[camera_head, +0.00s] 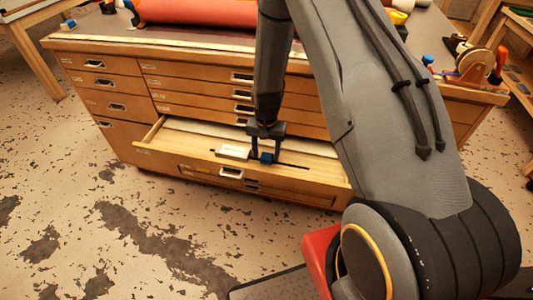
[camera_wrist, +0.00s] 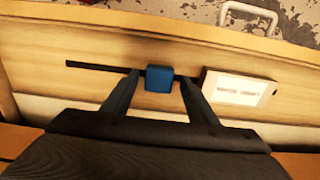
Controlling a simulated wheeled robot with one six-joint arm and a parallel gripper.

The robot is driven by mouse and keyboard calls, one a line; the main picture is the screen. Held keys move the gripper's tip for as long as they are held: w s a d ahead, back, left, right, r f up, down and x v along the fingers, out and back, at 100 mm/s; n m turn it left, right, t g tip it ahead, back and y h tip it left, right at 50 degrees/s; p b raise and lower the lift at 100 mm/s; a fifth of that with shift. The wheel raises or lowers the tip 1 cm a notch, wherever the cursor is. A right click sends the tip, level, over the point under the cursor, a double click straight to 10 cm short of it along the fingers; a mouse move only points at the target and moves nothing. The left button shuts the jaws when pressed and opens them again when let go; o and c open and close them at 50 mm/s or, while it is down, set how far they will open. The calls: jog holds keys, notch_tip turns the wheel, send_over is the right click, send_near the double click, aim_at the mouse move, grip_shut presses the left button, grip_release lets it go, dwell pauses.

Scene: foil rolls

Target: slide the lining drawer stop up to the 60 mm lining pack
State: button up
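The drawer stop is a small blue block (camera_head: 266,158) on a dark slot in the floor of an open drawer (camera_head: 165,150). It also shows in the wrist view (camera_wrist: 160,80). My gripper (camera_head: 265,151) reaches down into the drawer. In the wrist view its fingers (camera_wrist: 159,76) stand either side of the stop, with small gaps, so it looks open. The pack's size marking is unreadable.
The wooden cabinet (camera_head: 110,78) has several shut drawers above the open one. A red roll (camera_head: 195,13) lies on its top. The slot (camera_wrist: 95,66) is clear left of my fingers.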

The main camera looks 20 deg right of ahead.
aim_at(266, 156)
jog(key=shift+r+b, duration=0.4)
jog(key=shift+r, duration=3.5)
jog(key=shift+c, duration=0.4)
